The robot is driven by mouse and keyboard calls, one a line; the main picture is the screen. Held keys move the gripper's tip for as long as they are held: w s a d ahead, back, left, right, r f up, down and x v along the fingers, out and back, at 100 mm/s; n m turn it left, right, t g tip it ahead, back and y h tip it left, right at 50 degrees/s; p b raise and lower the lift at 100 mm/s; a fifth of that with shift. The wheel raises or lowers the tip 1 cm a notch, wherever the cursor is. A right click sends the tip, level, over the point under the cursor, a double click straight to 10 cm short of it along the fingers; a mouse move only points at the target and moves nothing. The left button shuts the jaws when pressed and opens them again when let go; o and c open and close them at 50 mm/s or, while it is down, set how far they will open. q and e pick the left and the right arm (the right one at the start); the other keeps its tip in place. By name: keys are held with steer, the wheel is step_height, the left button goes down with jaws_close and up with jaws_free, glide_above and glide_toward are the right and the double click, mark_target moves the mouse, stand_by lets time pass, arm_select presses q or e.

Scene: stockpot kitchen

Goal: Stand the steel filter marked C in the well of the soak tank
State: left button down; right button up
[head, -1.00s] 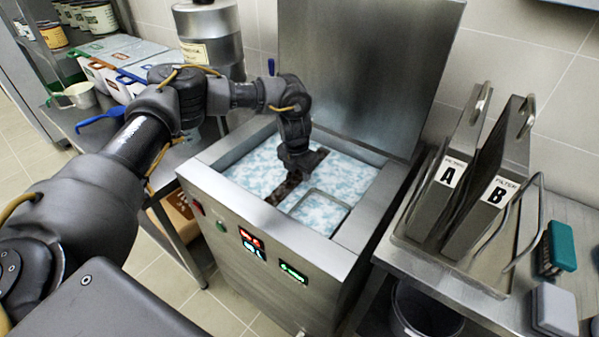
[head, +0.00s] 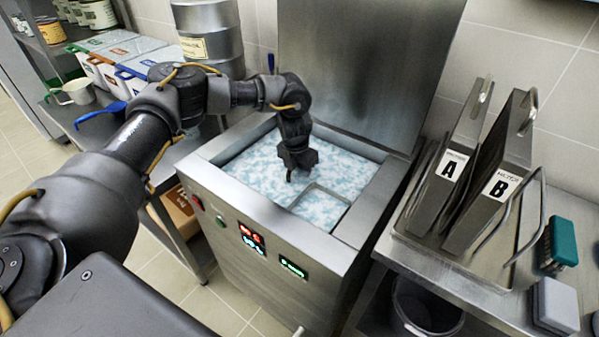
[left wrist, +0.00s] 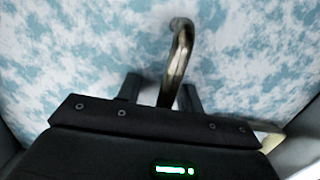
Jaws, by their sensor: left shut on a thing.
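The soak tank (head: 205,170) stands open, full of blue-white foamy liquid (head: 255,170). A thin rectangular metal rim (head: 338,194) shows at the liquid's near right; I cannot tell whether it bounds the well. My left gripper (head: 291,176) points down low over the liquid, just left of that rim. In the left wrist view my left gripper (left wrist: 160,93) is shut on a curved metal handle (left wrist: 181,52). The body below the handle is hidden under the foam, and no C mark shows. My right gripper is not in view.
Filter A (head: 452,160) and filter B (head: 500,180) stand in a rack on the right counter, beside a teal brush (head: 562,243). The tank's raised lid (head: 360,70) stands behind. Lidded bins (head: 140,75) and a steel drum (head: 210,35) are at left.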

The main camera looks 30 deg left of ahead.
arm_select(q)
steer(key=shift+f+b, duration=0.3)
steer(key=shift+f, duration=0.2)
stand_by(0.4)
steer(key=c, duration=0.9)
jaws_free()
steer(key=shift+c, duration=0.2)
steer(key=shift+o, duration=0.5)
steer(key=shift+s+f, duration=0.1)
steer(key=shift+f, duration=0.05)
steer(key=r, duration=0.7)
steer(key=s+r, duration=0.1)
steer(key=r, duration=0.3)
steer(key=shift+b, duration=0.35)
steer(key=shift+a, duration=0.1)
